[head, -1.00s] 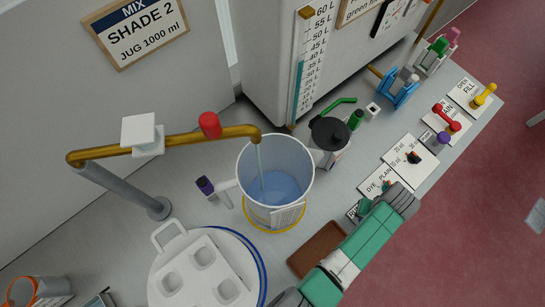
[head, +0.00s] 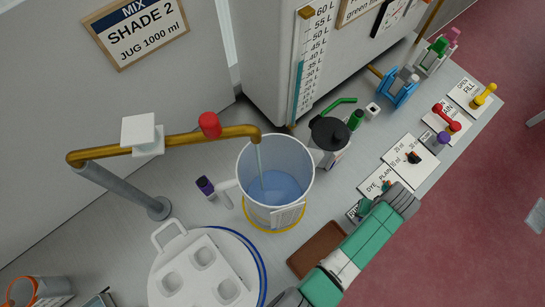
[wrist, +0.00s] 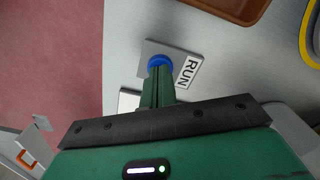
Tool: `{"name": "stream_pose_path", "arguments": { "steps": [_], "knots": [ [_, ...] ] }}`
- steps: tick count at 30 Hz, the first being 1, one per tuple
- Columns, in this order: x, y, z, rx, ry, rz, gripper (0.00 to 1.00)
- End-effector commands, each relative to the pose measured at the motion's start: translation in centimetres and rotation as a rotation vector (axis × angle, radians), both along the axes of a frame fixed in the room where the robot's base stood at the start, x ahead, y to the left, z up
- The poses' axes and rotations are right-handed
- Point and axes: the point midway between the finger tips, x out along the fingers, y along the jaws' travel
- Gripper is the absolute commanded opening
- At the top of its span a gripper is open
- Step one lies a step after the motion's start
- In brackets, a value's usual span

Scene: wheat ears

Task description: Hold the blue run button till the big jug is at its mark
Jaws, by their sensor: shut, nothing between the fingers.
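The big jug (head: 258,208) stands upright on a yellow ring under the brass spout (head: 248,132). A thin stream falls from the spout into bluish liquid (head: 275,186) in its lower part. I cannot make out a mark on the jug. In the wrist view the blue run button (wrist: 160,60) sits on a grey plate beside a RUN label (wrist: 187,72). My gripper (wrist: 159,72) is shut and empty, with its green fingertips over the button, seemingly touching it. In the head view my arm hides the button.
A lidded dark-topped pot (head: 328,134) stands close right of the jug. A white lidded tub (head: 205,275) is in front. A brown tray (head: 316,250) lies beside my arm. Valve levers and a selector (head: 412,157) line the right bench edge.

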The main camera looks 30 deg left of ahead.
Motion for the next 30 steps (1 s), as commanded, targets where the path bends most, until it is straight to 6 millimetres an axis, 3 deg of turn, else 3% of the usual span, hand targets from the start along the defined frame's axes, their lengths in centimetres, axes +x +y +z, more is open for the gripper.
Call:
{"name": "stream_pose_path", "arguments": {
  "steps": [8,23,30],
  "knots": [
    [0.0,0.0,0.2,0.0,0.001,0.0,0.0],
    [0.0,0.0,7.1,0.0,0.001,0.0,0.0],
    [0.0,0.0,7.0,0.0,0.001,0.0,0.0]
  ]
}}
